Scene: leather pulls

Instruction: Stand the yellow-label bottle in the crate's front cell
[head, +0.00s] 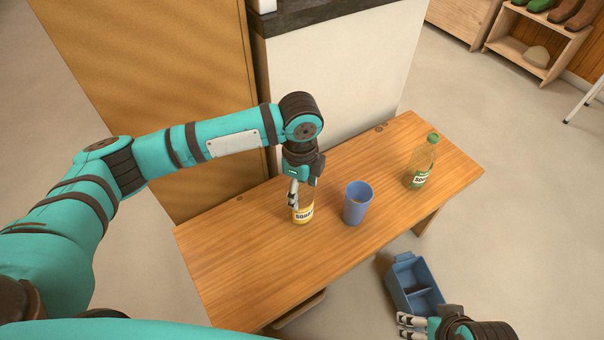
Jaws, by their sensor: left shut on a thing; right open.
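The yellow-label bottle (303,214) stands upright on the wooden table, left of the blue cup. My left gripper (303,190) comes down from above and is shut on its upper part, which hides the bottle's top. The blue crate (401,266) is on the floor beyond the table's right front edge. A divider splits it into cells, and the part I see inside looks empty. My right gripper (404,326) is open and empty, close by the crate's near end at the bottom of the view. It and its arm hide part of that end.
A blue cup (357,204) stands just right of the yellow-label bottle. A white-sided counter (330,80) and a wooden panel (170,80) rise behind. The table's front left part is clear.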

